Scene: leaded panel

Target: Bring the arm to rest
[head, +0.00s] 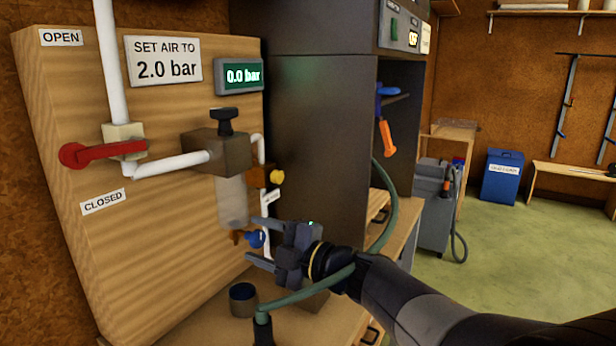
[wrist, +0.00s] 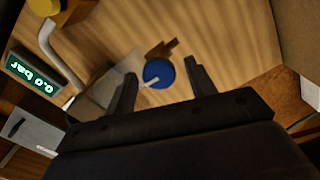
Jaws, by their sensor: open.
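My gripper (head: 262,240) is open and empty in front of the wooden panel (head: 190,270), with its two fingers pointing left. The blue knob (head: 255,239) below the clear bowl (head: 232,202) is close to the fingertips. In the wrist view the blue knob (wrist: 158,74) shows between the spread fingers (wrist: 160,80); I cannot tell whether they touch it. My arm reaches in from the lower right.
The panel carries a red lever (head: 100,152), a regulator with a black knob (head: 225,122) and a display (head: 240,76) reading 0.0 bar. A dark cup (head: 243,299) and a green hose (head: 388,215) are near my gripper. Green floor on the right is open.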

